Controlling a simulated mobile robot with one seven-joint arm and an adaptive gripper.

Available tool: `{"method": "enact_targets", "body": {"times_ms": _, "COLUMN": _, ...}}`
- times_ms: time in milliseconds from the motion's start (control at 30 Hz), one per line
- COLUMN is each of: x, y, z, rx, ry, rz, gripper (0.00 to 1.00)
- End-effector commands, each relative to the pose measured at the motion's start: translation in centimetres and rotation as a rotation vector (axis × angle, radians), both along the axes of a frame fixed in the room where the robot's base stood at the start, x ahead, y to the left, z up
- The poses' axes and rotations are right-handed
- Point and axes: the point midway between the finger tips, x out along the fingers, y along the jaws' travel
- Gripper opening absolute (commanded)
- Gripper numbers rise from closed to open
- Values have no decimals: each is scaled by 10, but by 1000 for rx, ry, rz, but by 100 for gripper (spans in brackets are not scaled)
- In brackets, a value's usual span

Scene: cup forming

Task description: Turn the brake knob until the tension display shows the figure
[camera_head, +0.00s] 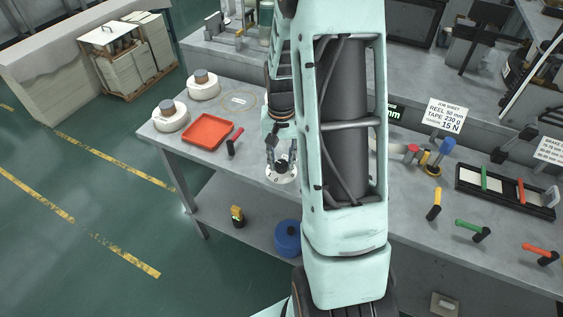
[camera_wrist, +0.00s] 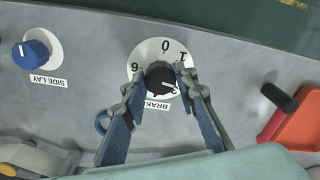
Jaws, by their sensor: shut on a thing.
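The black brake knob (camera_wrist: 160,76) sits on a round white dial (camera_wrist: 139,62) marked with figures; 0, 1 and 6 are readable. Its white pointer line faces right and slightly down in the wrist view, towards a partly hidden figure. The label below reads BRAKE, upside down and partly covered. My gripper (camera_wrist: 161,78) is shut on the knob, one finger on each side. In the head view my gripper (camera_head: 281,163) is at the dial on the bench front. A job sheet (camera_head: 447,115) reads tension 15 N. My arm hides most of a green-lit display (camera_head: 395,112); only "mm" shows.
A blue SIDE LAY knob (camera_wrist: 32,53) is left of the brake dial in the wrist view. A red tray (camera_head: 208,131) and a red-handled tool (camera_head: 235,142) lie left of my gripper on the bench.

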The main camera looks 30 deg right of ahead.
Motion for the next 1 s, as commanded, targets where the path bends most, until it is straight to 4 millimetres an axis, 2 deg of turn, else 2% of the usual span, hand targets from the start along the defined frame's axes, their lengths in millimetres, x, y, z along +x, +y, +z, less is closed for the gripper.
{"method": "enact_targets", "body": {"times_ms": 567, "x": 1, "y": 0, "z": 1, "rx": 0, "ry": -1, "rz": -37, "gripper": 2}}
{"method": "enact_targets", "body": {"times_ms": 600, "x": 1, "y": 0, "z": 1, "rx": 0, "ry": -1, "rz": -37, "gripper": 28}}
{"method": "enact_targets", "body": {"times_ms": 733, "x": 0, "y": 0, "z": 1, "rx": 0, "ry": -1, "rz": -36, "gripper": 42}}
{"method": "enact_targets", "body": {"times_ms": 1000, "x": 0, "y": 0, "z": 0, "rx": 0, "ry": 0, "rz": -36, "gripper": 44}}
